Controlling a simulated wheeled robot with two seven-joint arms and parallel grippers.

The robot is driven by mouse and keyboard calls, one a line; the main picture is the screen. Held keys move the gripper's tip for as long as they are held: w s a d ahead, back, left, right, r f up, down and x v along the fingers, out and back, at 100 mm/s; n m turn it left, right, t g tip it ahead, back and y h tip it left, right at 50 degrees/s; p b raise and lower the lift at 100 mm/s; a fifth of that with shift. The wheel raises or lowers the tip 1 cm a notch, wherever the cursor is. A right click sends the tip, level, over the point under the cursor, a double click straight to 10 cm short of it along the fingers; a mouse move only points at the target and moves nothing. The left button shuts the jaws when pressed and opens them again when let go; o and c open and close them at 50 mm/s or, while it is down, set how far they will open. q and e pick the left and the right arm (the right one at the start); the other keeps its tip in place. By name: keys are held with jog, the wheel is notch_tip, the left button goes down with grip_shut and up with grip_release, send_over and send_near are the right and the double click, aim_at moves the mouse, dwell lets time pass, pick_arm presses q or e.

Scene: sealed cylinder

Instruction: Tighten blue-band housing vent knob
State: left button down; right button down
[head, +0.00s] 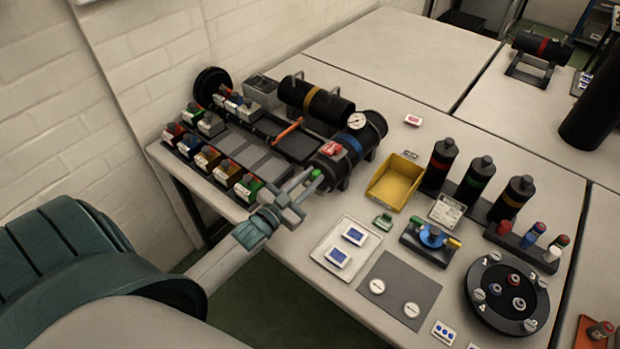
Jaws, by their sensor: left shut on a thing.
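The blue-band housing is a black cylinder (369,134) with a blue band (352,141), lying near the middle of the table. A round white gauge (357,120) sits on top of it, and a red part (331,149) sits near its close end. A small green knob (316,174) shows at that close end. My left gripper (309,184) reaches in from the lower left and is shut on the green knob. The fingers partly hide the knob, so its exact seating cannot be told. My right gripper is not in view.
A yellow bin (394,183) stands just right of the housing. A yellow-band cylinder (314,103) lies behind it. Several coloured blocks (226,172) line the left side. Black bottles (440,163) and a round numbered plate (484,305) are farther right.

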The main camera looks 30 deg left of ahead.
pick_arm(q)
jog(key=shift+f, duration=0.1)
dwell(0.3)
jog(key=c, duration=1.6)
grip_release()
jog(key=shift+o, duration=0.2)
jog(key=shift+s, duration=0.7)
jog(key=s+a+b, duration=0.1)
jog(key=s+b, duration=0.4)
jog(key=s, duration=1.1)
jog(key=shift+a, duration=0.15)
jog(key=shift+s, duration=0.1)
